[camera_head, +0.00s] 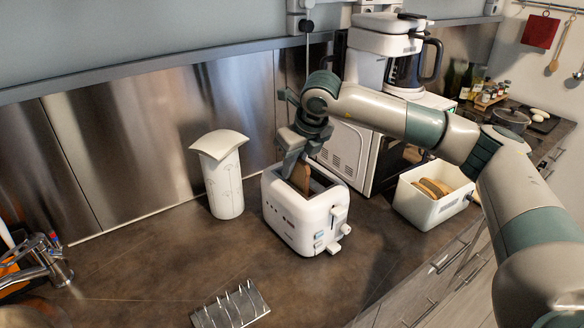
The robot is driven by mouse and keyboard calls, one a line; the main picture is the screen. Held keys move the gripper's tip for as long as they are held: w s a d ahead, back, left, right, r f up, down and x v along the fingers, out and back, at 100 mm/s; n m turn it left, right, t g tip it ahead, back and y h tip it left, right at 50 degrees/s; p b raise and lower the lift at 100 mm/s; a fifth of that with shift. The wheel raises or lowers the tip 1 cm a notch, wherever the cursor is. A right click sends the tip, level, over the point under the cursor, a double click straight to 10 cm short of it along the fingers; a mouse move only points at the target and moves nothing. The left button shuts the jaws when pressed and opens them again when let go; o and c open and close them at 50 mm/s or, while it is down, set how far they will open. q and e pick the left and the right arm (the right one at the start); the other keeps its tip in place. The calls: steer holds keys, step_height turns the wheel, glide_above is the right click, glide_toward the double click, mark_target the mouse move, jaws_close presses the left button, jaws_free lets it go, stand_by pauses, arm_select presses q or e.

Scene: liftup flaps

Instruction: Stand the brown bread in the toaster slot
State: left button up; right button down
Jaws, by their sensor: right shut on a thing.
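The white toaster (290,218) stands on the dark counter, its levers and buttons on the right-hand end. The brown bread (301,178) is a slice held upright at the toaster's top opening, its lower part hidden by the toaster's rim. My right gripper (294,164) is above the toaster, pointing down, shut on the brown bread. I cannot tell how deep the slice sits in the slot. My left gripper is not in view.
A white canister (222,182) stands left of the toaster. A white bin with bread slices (428,212) is to the right. A metal rack (231,306) lies in front. A coffee maker and a white oven (348,150) stand behind. The front-left counter is mostly clear.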

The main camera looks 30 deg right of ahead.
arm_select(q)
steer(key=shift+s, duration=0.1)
arm_select(e)
steer(key=shift+f, duration=0.2)
steer(key=c, duration=1.7)
jaws_free()
steer(key=shift+s, duration=0.1)
steer(key=shift+c, duration=0.2)
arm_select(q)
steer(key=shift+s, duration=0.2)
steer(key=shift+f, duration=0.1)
arm_select(e)
steer(key=shift+s+a+f, duration=0.1)
